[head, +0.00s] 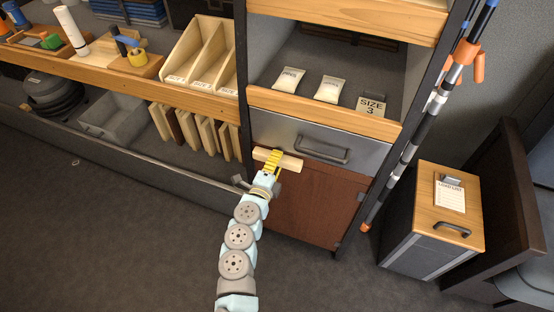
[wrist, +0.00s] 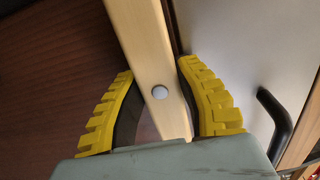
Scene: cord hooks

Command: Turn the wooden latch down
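The wooden latch (head: 291,163) is a pale bar. It lies nearly level in the head view, along the seam between the grey drawer (head: 296,133) and the brown door (head: 310,200). In the wrist view the latch (wrist: 143,40) runs up between my fingers, with a round white pivot head (wrist: 160,92) on its face. My gripper (head: 271,160) has yellow ribbed fingers, one on each side of the latch. In the wrist view my gripper (wrist: 155,68) has its fingertips close against both edges of the bar. My gripper hides part of the latch in the head view.
A dark drawer handle (head: 325,150) is just right of the latch. Wooden boards (head: 197,133) and a grey bin (head: 112,117) are on the low shelf to the left. A wood-topped cabinet (head: 425,215) stands at the right. The floor in front is clear.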

